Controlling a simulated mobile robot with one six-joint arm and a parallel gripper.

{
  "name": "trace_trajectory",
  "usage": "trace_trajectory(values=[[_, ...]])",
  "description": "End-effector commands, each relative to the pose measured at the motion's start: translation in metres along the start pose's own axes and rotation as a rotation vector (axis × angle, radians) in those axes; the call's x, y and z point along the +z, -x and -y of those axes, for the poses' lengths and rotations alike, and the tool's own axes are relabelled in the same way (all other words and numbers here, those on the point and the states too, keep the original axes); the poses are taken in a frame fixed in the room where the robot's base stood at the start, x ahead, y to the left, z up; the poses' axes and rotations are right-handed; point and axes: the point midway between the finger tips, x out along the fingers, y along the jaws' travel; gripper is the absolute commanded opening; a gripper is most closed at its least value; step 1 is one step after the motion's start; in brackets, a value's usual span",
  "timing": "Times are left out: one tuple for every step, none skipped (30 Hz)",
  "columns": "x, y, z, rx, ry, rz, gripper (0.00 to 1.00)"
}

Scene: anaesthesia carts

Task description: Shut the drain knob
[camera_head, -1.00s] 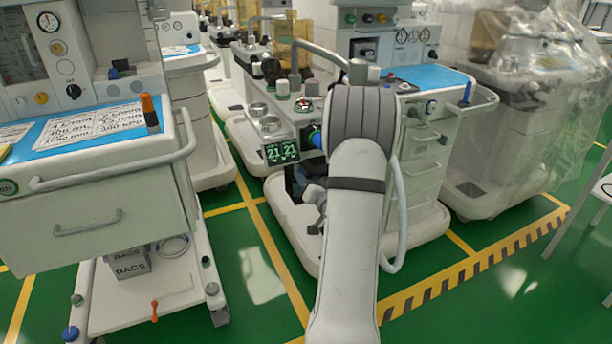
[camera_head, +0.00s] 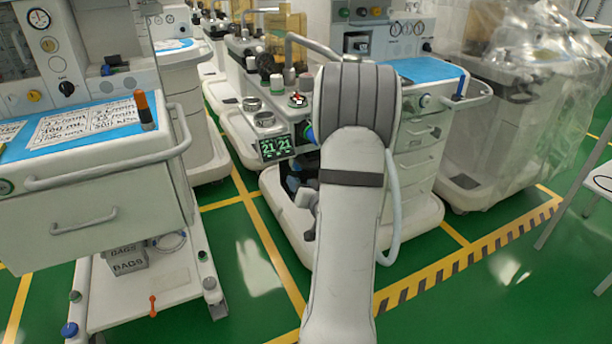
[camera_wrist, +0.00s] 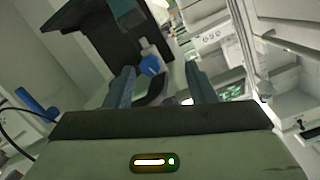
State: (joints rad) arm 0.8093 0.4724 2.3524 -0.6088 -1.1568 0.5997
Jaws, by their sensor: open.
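In the wrist view a blue knob (camera_wrist: 150,65) sits on a pale fitting, in front of a dark panel. It may be the drain knob; I cannot tell for certain. My gripper (camera_wrist: 159,69) is open, and the knob shows between its two fingers, apparently beyond the tips. I cannot tell whether either finger touches it. In the head view my arm hides the gripper and this knob, in front of the middle cart (camera_head: 425,165).
The middle cart has a green-digit display (camera_head: 276,147), also in the wrist view (camera_wrist: 232,90). A left cart (camera_head: 90,225) has a projecting handle, a blue knob (camera_head: 69,329) and an orange lever (camera_head: 152,305). A plastic-covered cart (camera_head: 520,120) stands right. Green floor (camera_head: 480,290) is clear at front right.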

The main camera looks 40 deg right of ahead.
Motion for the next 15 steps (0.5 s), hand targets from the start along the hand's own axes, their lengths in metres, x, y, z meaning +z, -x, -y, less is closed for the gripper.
trace_trajectory(values=[[0.001, -0.003, 0.018, 0.021, 0.045, 0.051, 0.5], [0.003, -0.004, 0.026, 0.041, 0.07, 0.087, 0.5], [0.007, -0.004, 0.037, 0.068, 0.102, 0.135, 0.5], [0.01, -0.002, 0.044, 0.087, 0.126, 0.172, 0.5], [0.013, 0.0, 0.052, 0.104, 0.148, 0.209, 0.5], [0.017, 0.003, 0.062, 0.127, 0.176, 0.258, 0.5], [0.02, 0.007, 0.07, 0.142, 0.197, 0.295, 0.5], [0.023, 0.011, 0.078, 0.156, 0.217, 0.334, 0.5], [0.027, 0.019, 0.089, 0.174, 0.241, 0.385, 0.5], [0.031, 0.025, 0.096, 0.186, 0.259, 0.424, 0.5], [0.035, 0.032, 0.104, 0.196, 0.277, 0.464, 0.5], [0.04, 0.042, 0.114, 0.208, 0.298, 0.516, 0.5], [0.043, 0.049, 0.121, 0.215, 0.312, 0.553, 0.5], [0.046, 0.057, 0.127, 0.22, 0.325, 0.588, 0.5], [0.05, 0.066, 0.134, 0.226, 0.339, 0.63, 0.5]])
